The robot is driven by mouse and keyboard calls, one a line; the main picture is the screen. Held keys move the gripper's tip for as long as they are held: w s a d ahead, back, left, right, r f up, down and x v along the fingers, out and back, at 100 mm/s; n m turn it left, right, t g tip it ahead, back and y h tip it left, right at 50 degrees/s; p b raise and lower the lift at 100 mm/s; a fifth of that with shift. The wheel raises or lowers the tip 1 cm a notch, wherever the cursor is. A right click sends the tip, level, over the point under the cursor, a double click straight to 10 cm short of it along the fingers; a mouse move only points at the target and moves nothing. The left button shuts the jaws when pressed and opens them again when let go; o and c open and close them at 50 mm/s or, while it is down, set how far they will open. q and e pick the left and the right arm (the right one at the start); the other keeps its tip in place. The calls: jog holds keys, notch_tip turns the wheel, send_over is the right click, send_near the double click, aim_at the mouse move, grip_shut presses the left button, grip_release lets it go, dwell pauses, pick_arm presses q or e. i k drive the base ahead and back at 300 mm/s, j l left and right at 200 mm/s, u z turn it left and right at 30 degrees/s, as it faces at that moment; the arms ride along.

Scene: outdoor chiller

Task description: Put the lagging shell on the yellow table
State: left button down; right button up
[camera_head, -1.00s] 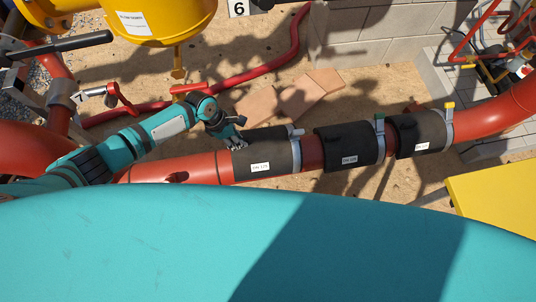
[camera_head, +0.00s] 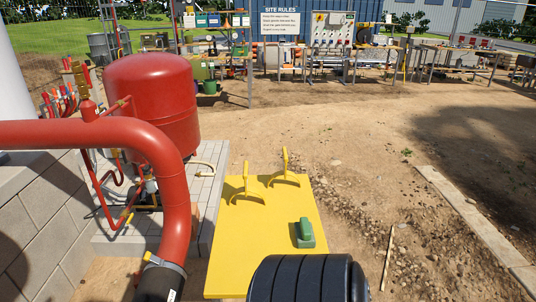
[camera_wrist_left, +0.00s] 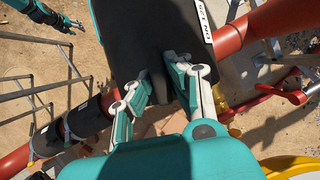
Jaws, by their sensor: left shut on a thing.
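In the left wrist view a large black lagging shell (camera_wrist_left: 135,40) with a white label fills the upper middle. My left gripper (camera_wrist_left: 163,82) is shut on the shell's raised black ridge. The red pipe passes beside and behind this shell; I cannot tell whether the two touch. The yellow table (camera_head: 235,240) is in the head view, in the lower middle, with a clear left half. My right gripper (camera_wrist_left: 65,24) is small at the upper left of the wrist view, apart from the shell; its jaw opening is unclear. Neither gripper shows in the head view.
Two yellow handles (camera_head: 285,178) and a green block-like item (camera_head: 304,233) are on the table. A black ribbed object (camera_head: 308,280) hides its front edge. A red tank (camera_head: 155,100) and thick red pipe (camera_head: 178,200) stand left. Other black shells (camera_wrist_left: 90,118) sit on the pipe.

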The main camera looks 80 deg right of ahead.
aim_at(252, 250)
jog(key=l+z, duration=0.1)
jog(key=z, duration=1.75)
jog(key=i+l+z, duration=0.55)
